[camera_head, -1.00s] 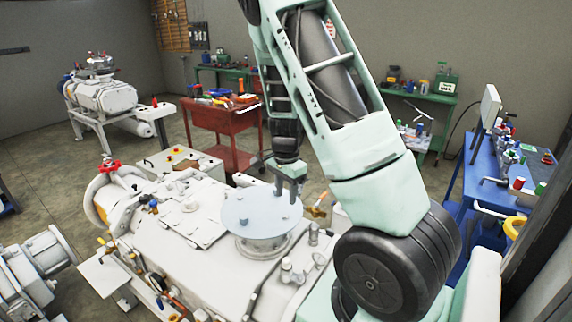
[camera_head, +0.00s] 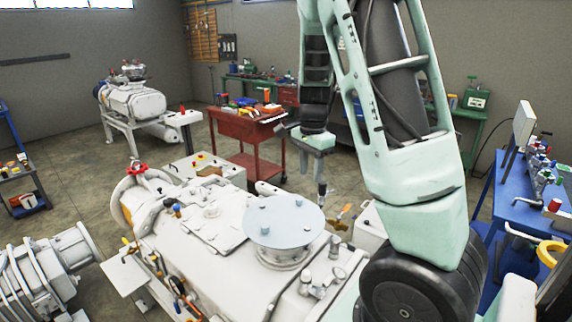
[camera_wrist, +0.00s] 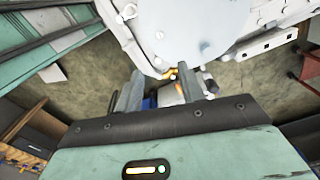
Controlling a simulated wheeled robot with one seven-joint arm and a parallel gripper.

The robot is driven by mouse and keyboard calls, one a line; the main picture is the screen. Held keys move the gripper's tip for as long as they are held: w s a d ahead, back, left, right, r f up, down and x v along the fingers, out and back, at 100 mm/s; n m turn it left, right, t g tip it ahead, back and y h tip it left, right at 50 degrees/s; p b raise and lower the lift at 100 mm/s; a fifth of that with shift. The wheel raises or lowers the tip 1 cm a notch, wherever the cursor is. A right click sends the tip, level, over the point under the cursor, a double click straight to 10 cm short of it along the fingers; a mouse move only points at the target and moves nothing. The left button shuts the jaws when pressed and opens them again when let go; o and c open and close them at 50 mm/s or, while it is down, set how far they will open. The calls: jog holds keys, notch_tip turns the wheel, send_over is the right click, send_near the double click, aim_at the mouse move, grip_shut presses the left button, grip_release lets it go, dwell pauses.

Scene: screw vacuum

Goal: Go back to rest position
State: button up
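My gripper (camera_head: 318,172) hangs beyond the vacuum machine's round plate, up and to its right in the head view, apart from it. In the wrist view my gripper (camera_wrist: 161,82) shows two grey fingers apart, with nothing held between them. The large white vacuum machine (camera_head: 195,245) fills the lower middle of the head view. Its pale blue-grey round plate (camera_head: 284,222) has small bolt heads on top. The plate also shows at the top of the wrist view (camera_wrist: 185,25). The lower part of my arm covers the machine's right side in the head view.
A red tool cart (camera_head: 245,128) stands behind the machine. A blue workbench (camera_head: 505,205) with tools is at the right. Another white pump (camera_head: 135,100) stands at the back left, and a grey pump (camera_head: 45,265) at the lower left. Open floor (camera_head: 85,180) lies at the left.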

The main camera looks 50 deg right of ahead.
jog(key=a+f+n+y+b, duration=0.15)
jog(key=a+n, duration=0.45)
jog(key=a, duration=0.7)
jog(key=a+f+n+b, duration=0.3)
jog(key=a+n, duration=0.4)
jog(key=a, duration=0.5)
jog(key=s+a+f+n+b, duration=0.2)
jog(key=s+a+n+b, duration=0.1)
jog(key=s+a+n, duration=1.1)
jog(key=s+a+h, duration=0.1)
jog(key=s, duration=0.2)
jog(key=shift+a+f+n+b, duration=0.4)
